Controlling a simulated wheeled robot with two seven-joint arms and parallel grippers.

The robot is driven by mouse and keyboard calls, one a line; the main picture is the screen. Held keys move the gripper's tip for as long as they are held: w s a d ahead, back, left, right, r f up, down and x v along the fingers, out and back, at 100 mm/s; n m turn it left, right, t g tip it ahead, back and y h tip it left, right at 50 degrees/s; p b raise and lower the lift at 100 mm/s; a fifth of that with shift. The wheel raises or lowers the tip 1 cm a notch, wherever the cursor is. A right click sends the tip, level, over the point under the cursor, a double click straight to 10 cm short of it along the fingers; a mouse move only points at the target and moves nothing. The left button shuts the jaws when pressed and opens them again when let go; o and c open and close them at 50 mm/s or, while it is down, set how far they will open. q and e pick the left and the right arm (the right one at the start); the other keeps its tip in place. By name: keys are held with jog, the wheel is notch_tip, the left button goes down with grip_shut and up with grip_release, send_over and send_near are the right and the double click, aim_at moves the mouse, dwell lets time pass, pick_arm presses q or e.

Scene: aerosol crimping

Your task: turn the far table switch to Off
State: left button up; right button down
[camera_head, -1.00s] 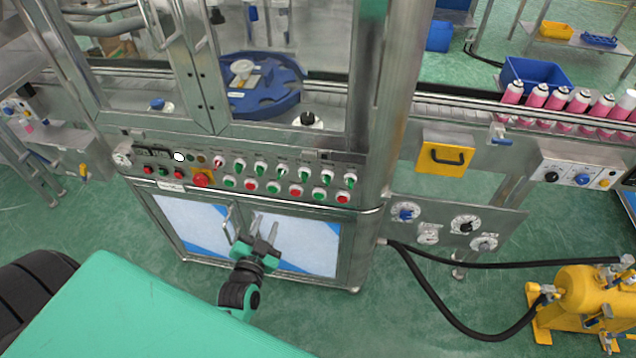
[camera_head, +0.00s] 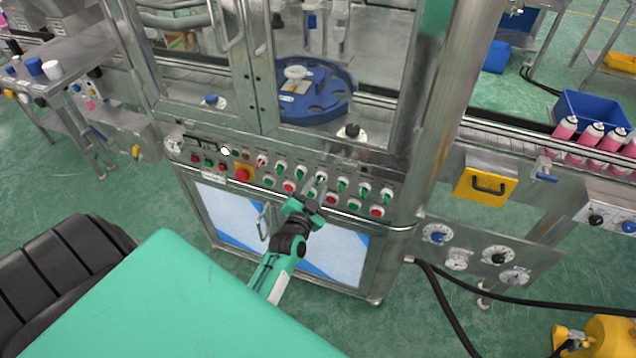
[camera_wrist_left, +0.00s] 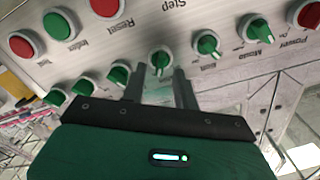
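A control panel (camera_head: 240,176) on the front of the machine carries a row of selector switches, one red and several green. My left gripper (camera_head: 317,186) is at this row, in front of a green switch (camera_head: 321,177). In the left wrist view, the two fingers of my left gripper (camera_wrist_left: 160,85) are apart, and this green switch (camera_wrist_left: 160,62) shows in the gap near their tips. Contact cannot be told. Its small label is unreadable, so I cannot confirm which switch is the far table one. My right gripper is not in view.
A row of round red and green push buttons (camera_head: 289,187) lies just below the switches, close to my left gripper. A red emergency stop (camera_head: 242,173) on a yellow base is farther left.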

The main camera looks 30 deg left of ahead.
pick_arm(q)
jog(key=shift+x, duration=1)
grip_shut()
jog(key=shift+n, duration=0.3)
jog(key=n+p, duration=0.1)
jog(key=n, duration=0.3)
jog(key=shift+a+n, duration=0.1)
jog(key=shift+n, duration=0.2)
jog(key=n, duration=0.3)
jog(key=shift+n, duration=0.3)
jog(key=shift+a+n, duration=0.15)
jog(key=shift+n, duration=1.35)
